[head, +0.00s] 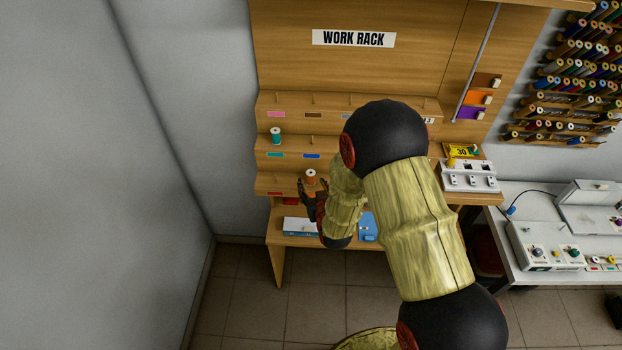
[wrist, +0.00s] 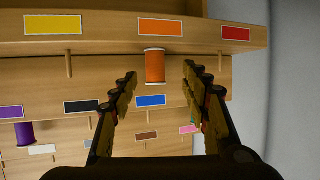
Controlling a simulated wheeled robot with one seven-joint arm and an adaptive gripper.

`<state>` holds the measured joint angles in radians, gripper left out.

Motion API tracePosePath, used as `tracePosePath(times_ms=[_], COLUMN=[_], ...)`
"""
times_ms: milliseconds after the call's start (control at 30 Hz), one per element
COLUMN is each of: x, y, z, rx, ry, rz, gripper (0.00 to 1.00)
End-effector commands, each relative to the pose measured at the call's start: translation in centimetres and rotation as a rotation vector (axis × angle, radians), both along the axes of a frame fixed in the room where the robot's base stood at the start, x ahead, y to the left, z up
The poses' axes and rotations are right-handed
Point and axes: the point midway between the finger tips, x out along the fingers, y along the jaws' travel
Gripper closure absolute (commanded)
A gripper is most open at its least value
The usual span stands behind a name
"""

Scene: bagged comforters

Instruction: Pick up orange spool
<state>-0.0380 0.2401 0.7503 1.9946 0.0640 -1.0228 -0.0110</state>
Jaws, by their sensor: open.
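The orange spool (head: 311,177) stands upright on the lowest step of the wooden work rack (head: 348,76), toward its left side. In the wrist view the orange spool (wrist: 155,67) is beside an orange label (wrist: 161,27), near the middle of the picture. My gripper (head: 313,187) is at the front of that step, right by the spool. In the wrist view my gripper (wrist: 160,76) is open, with one finger on each side of the spool. Gaps show on both sides, and the fingers do not visibly touch it. My arm hides part of the rack.
A teal spool (head: 276,134) stands on the step above, to the left. A purple spool (wrist: 24,133) shows in the wrist view. Small wooden pegs divide the steps. A white socket box (head: 470,176) is to the right, and a grey wall (head: 180,100) is to the left.

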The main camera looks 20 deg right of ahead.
Motion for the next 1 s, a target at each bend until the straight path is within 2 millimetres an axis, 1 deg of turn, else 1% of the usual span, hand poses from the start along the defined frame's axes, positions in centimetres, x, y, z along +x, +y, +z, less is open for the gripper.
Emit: tracePosePath(times_ms=[33, 167, 367, 500, 633, 833, 1000], x=[0.5, 1.5, 3.9, 5.2, 5.7, 5.7, 5.7], y=[-0.1, -0.3, -0.9, -0.8, -0.9, -0.9, -0.9], z=[-0.3, -0.5, -1.2, -1.8, -2.0, -2.0, -2.0], rx=[0.0, 0.0, 0.001, 0.0, 0.0, 0.0, 0.0], ry=[0.0, 0.0, 0.001, 0.001, 0.001, 0.001, 0.001], rz=[0.0, -0.001, -0.001, 0.0, 0.0, 0.0, 0.0], gripper=[0.53, 0.53, 0.53, 0.53, 0.53, 0.53, 0.63])
